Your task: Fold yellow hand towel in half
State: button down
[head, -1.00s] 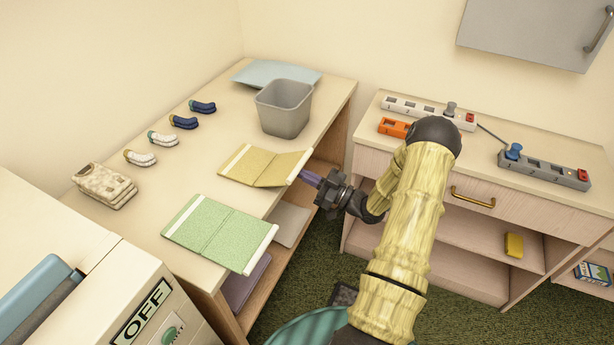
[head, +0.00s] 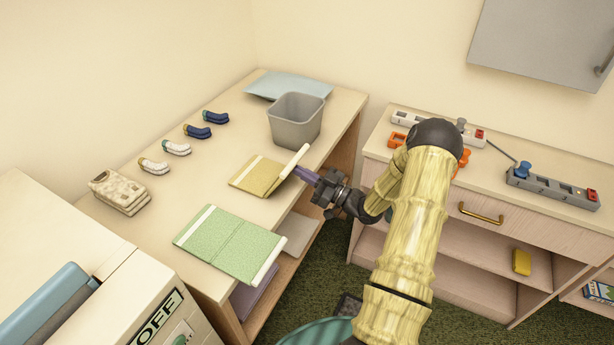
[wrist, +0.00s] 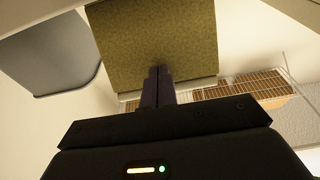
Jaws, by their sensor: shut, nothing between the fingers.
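The yellow hand towel (head: 256,176) lies on the wooden table, with its left half flat. Its right half is raised steeply along the middle crease, and its white-banded edge stands up. My gripper (head: 299,171) is at the towel's right side, with its purple fingers shut and empty against or just under the raised half. In the wrist view the raised half (wrist: 150,35) spreads in front of the fingertips (wrist: 160,69). I cannot tell exactly where they touch it.
A green towel (head: 230,245) lies flat nearer me. A grey bin (head: 295,125) stands behind the yellow towel, near a light blue cloth (head: 290,84). Rolled socks (head: 197,131) and a folded beige cloth (head: 119,192) lie left. A sideboard with power strips (head: 552,186) stands right.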

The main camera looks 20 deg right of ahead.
jog(key=shift+w+a+r, duration=0.15)
jog(key=shift+w+r, duration=0.1)
jog(key=shift+r, duration=0.05)
